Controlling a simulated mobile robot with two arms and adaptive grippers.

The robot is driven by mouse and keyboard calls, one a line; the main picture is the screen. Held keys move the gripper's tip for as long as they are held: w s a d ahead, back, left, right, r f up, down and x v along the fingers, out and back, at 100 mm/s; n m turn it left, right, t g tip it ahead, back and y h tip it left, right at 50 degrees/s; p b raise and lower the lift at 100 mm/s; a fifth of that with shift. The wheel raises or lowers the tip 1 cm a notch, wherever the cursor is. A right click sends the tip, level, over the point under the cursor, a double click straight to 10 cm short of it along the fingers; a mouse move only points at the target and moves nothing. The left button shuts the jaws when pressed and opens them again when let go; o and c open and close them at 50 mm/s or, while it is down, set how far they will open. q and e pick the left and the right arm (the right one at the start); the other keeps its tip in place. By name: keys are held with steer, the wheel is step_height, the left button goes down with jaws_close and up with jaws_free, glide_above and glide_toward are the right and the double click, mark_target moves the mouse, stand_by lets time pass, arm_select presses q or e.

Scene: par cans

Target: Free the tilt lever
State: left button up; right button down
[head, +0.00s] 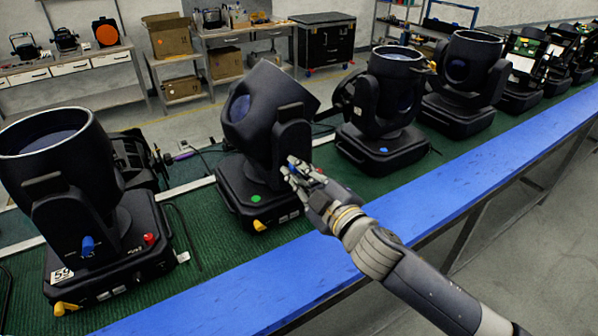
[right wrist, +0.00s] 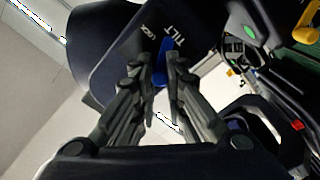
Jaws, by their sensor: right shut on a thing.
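The tilt lever (right wrist: 165,50) is a small blue lever on the dark yoke arm of a moving-head light (head: 272,115), beside white lettering that reads TILT in the right wrist view. My right gripper (head: 296,178) reaches this light's near side from the lower right. In the right wrist view my right gripper (right wrist: 164,75) has its two fingertips closed on either side of the blue lever. The light's head is tilted on its yoke. The fingers largely hide the lever in the head view. My left gripper is not in view.
A row of similar lights stands on the green conveyor (head: 190,225), with one light (head: 85,200) to the left and another (head: 385,110) to the right. A blue rail (head: 215,300) runs along the near edge. Workbenches with boxes stand behind.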

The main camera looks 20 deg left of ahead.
steer(key=c, duration=1.6)
jaws_free()
steer(key=shift+f, duration=0.25)
steer(key=shift+r, duration=0.1)
steer(key=v, duration=1.2)
